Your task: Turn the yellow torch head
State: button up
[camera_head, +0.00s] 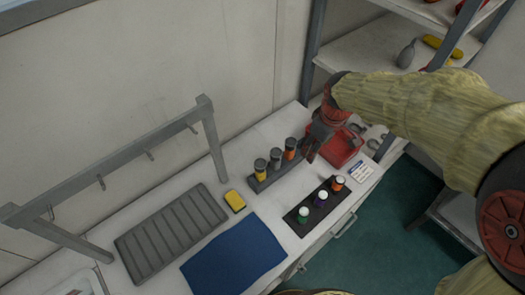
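The yellow torch (261,174) stands upright at the left end of a dark holder (262,186) on the white bench top. Its top is grey and dark, with a yellow body below. A grey torch (276,157) and an orange-banded torch (290,149) stand beside it in the same holder. My gripper (310,156) is dark with a red wrist. It hangs just right of the orange-banded torch, apart from the yellow one. I see nothing held in it, but its fingers are too small and overlapped to tell how far apart they are.
A red tray (345,150) lies right of my gripper. A yellow block (235,201), blue mat (232,257), ribbed grey mat (170,234) and hook rack (216,150) are to the left.

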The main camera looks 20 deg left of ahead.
jog(key=a+f+n+g+p, duration=0.1)
jog(key=a+f+n+p, duration=0.3)
jog(key=a+p, duration=0.5)
jog(key=n+p, duration=0.2)
jog(key=n, duration=0.1)
send_over(262, 164)
jog(key=d, duration=0.1)
jog(key=shift+g+h, duration=0.4)
jog(key=f, duration=0.2)
jog(key=w+f, duration=0.1)
jog(key=f, duration=0.1)
jog(key=shift+f, duration=0.2)
jog(key=shift+s+a+f+n, duration=0.3)
jog(key=shift+s+a+f, duration=0.2)
jog(key=shift+f, duration=0.25)
notch_tip(262, 164, down, 7)
jog(key=shift+a+r+p, duration=0.1)
jog(key=shift+r+p, duration=0.1)
jog(key=shift+p, duration=0.5)
jog(key=shift+f, duration=0.7)
jog(key=c, duration=1.2)
jog(key=shift+o, duration=0.2)
